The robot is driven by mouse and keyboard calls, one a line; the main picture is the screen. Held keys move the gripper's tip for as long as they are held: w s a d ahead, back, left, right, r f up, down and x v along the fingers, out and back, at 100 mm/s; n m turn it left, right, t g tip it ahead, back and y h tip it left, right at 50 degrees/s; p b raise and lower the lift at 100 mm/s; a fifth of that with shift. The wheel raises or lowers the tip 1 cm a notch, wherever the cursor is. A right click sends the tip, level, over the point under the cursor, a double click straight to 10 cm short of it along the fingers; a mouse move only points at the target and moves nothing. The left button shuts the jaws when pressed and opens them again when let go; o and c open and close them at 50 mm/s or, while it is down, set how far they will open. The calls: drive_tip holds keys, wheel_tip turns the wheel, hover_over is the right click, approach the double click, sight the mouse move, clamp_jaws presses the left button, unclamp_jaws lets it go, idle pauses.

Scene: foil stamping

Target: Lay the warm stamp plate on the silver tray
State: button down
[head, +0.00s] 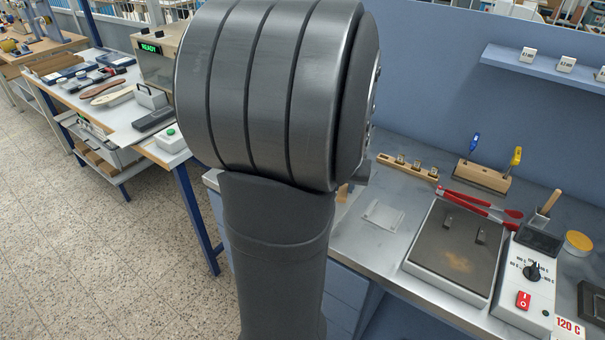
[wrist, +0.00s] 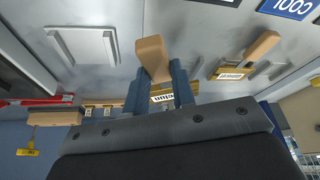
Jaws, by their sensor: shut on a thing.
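My gripper (wrist: 165,88) is shut on a stamp plate with a wooden handle (wrist: 152,58); its lettered face (wrist: 162,97) shows between the fingers. Whether it is warm cannot be seen. A pale square tray (wrist: 82,45), seemingly the silver tray, lies on the grey bench left of the held plate in the wrist view, apart from it. The tray also shows in the head view (head: 382,215), right of my arm. My arm hides most of the gripper and held plate in the head view.
A second wooden-handled stamp (wrist: 232,70) lies right of my gripper, near a blue COOL sign (wrist: 295,7). The hotplate (head: 453,262) and its 120 C controller (head: 530,278) stand right of the tray. Red tongs (head: 480,203) and wooden racks (head: 408,167) lie behind.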

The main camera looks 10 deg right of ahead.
drive_tip(key=s+d+r+m+h, duration=0.1)
drive_tip(key=s+d+m, duration=0.2)
drive_tip(key=s+d, duration=0.3)
drive_tip(key=s, duration=0.3)
drive_tip(key=shift+m+g, duration=0.3)
drive_tip(key=shift+m, duration=0.1)
drive_tip(key=shift+s, duration=0.1)
drive_tip(key=shift+f, duration=3.45)
drive_tip(key=c, duration=1.1)
unclamp_jaws()
drive_tip(key=v, duration=1.7)
drive_tip(key=shift+a+r, duration=0.1)
drive_tip(key=shift+a, duration=0.05)
